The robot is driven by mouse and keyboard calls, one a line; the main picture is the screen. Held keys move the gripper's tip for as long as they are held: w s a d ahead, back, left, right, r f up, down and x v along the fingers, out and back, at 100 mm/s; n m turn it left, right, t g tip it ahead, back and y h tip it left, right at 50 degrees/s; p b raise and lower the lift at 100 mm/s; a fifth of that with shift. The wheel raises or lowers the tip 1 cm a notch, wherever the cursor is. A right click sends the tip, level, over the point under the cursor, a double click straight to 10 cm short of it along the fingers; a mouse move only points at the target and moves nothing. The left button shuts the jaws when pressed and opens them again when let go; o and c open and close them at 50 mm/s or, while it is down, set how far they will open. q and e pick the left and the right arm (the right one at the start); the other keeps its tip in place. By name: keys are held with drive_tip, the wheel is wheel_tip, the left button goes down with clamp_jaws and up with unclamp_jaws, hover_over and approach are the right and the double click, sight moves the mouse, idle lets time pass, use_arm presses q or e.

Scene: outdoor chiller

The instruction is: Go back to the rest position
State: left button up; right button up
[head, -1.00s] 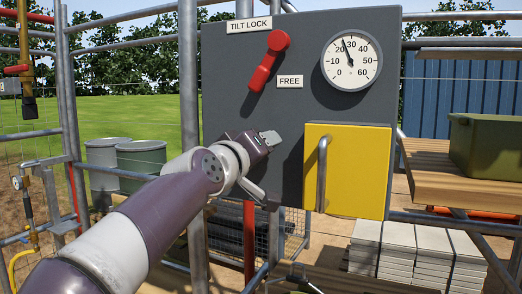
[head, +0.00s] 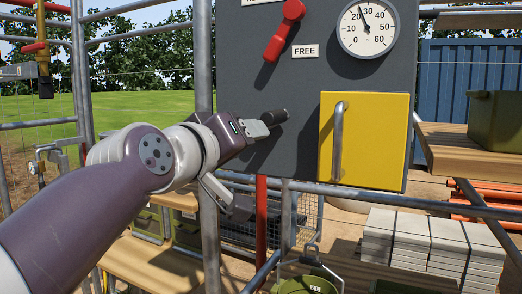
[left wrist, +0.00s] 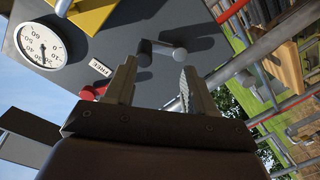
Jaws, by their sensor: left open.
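My left gripper (head: 250,160) reaches in from the left in the head view, in front of the lower left of a dark grey panel (head: 300,75). Its fingers are spread, one up near the panel and one lower. In the left wrist view, the open jaws (left wrist: 158,85) have nothing between the fingertips. A short dark cylinder (head: 275,117) shows just past the upper finger; a grey knob and bar (left wrist: 160,50) show on the panel ahead of the jaws. I cannot tell whether the finger touches it. My right gripper is not in view.
The panel has a red lever (head: 284,30) slanting down-left by the FREE label (head: 306,51), a round gauge (head: 368,28) and a yellow door (head: 365,135) with a grey handle. Scaffold pipes (head: 204,150) stand close behind my arm. Paving slabs (head: 430,245) and a wooden shelf (head: 470,148) lie right.

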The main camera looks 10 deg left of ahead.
use_arm(q)
drive_tip(key=a+f+m+g+y, duration=0.15)
drive_tip(key=f+g, duration=0.25)
drive_tip(key=f, duration=1.3)
drive_tip(key=a+f+m+g+y, duration=0.1)
drive_tip(key=a+f+g+y, duration=0.2)
drive_tip(key=f, duration=1.3)
drive_tip(key=s+a+f+g, duration=0.2)
drive_tip(key=s+f+g, duration=0.2)
drive_tip(key=s+f, duration=0.4)
drive_tip(key=s+a+f+m+g+y, duration=0.1)
drive_tip(key=s+f+g, duration=0.3)
drive_tip(key=s+f, duration=0.4)
wheel_tip(320, 180, down, 4)
drive_tip(key=shift+s+a+f, duration=0.15)
drive_tip(key=shift+a+f, duration=0.05)
drive_tip(key=shift+a, duration=0.7)
